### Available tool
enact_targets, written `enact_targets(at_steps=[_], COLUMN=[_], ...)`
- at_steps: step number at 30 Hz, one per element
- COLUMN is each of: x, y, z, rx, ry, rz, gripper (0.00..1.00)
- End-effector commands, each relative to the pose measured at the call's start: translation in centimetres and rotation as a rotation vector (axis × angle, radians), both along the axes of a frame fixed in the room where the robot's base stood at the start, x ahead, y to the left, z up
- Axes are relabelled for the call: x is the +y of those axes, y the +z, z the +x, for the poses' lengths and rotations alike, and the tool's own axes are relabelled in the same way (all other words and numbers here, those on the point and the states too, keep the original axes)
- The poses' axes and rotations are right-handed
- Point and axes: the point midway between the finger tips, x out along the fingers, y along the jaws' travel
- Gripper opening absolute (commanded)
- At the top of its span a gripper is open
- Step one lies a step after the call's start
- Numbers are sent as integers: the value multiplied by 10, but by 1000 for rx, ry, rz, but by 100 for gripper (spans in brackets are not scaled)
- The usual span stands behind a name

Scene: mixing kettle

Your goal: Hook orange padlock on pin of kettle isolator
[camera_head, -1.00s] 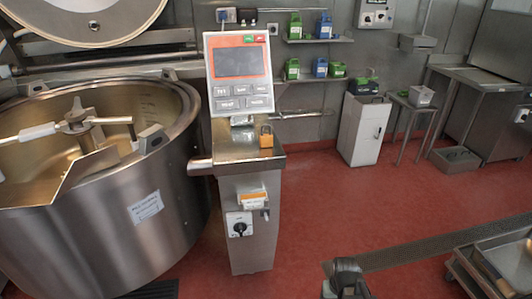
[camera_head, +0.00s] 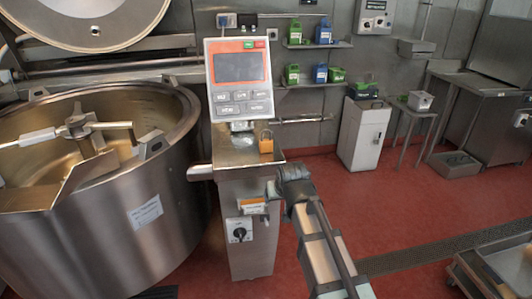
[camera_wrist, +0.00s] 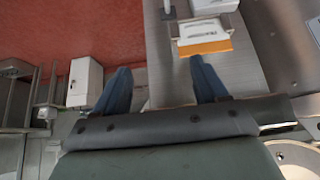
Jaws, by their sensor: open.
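The orange padlock (camera_head: 266,143) stands on the steel top of the kettle's control pedestal, below the screen panel. The isolator (camera_head: 239,230), a pale plate with a dark rotary knob, is on the pedestal's front face. An orange-and-white label block (camera_head: 253,207) sits just above it and also shows in the wrist view (camera_wrist: 205,40). The isolator's pin cannot be made out clearly. My gripper (camera_head: 274,190) is at the pedestal's right front edge, below the padlock and apart from it. Its two blue fingers (camera_wrist: 162,85) are spread with nothing between them; the padlock is not in the wrist view.
The steel kettle (camera_head: 110,220) with its mixing arm stands left of the pedestal. The control panel (camera_head: 240,85) rises behind the padlock. A white cabinet (camera_head: 362,135) and shelves with several coloured padlocks or boxes are at the back.

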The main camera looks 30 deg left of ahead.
Motion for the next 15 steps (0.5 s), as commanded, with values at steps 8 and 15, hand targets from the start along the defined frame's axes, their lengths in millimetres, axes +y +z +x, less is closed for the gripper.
enact_targets(at_steps=[8,15], x=[43,71], y=[103,132], z=[30,57], rx=[-133,-240], ry=[9,6], rz=[137,249], gripper=[72,72])
